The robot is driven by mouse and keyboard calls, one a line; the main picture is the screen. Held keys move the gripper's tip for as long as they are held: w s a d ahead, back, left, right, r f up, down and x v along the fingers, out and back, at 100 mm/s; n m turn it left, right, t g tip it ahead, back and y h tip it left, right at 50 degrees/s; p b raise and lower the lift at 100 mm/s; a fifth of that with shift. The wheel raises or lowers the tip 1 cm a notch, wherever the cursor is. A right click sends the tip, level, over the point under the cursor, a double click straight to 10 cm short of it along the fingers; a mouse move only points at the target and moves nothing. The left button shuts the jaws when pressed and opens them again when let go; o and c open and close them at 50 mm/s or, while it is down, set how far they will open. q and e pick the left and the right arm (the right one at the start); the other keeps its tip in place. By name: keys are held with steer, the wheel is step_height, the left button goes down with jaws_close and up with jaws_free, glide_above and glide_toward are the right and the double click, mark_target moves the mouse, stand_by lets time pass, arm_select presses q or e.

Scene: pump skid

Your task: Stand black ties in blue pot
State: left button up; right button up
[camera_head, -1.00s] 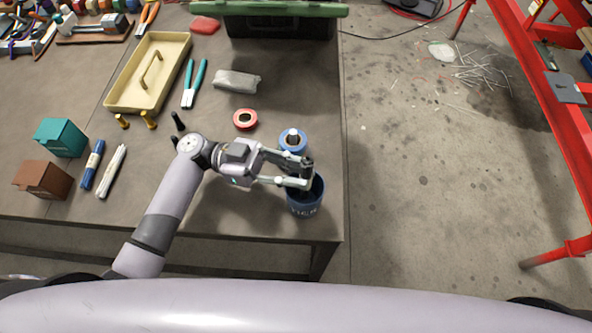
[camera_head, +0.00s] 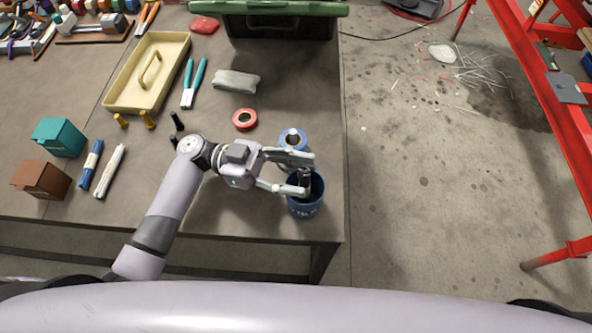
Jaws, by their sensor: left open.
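The blue pot (camera_head: 305,208) stands near the front right corner of the bench, with pale lettering on its side. The black ties (camera_head: 305,181) show as a short dark upright bundle at the pot's mouth; their lower part is hidden inside the pot. My left gripper (camera_head: 306,175) is over the pot, its jaws open with one finger on each side of the bundle. Whether a finger touches the bundle I cannot tell. My right gripper is not in view.
A blue tape roll (camera_head: 292,138) sits just behind the pot, and a red roll (camera_head: 245,119) further back. Blue (camera_head: 91,165) and white (camera_head: 110,171) bundles lie left, near teal (camera_head: 60,137) and brown (camera_head: 41,178) boxes. The bench's right edge is close to the pot.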

arm_select(q)
step_height(320, 180, up, 10)
stand_by(0.6)
stand_by(0.8)
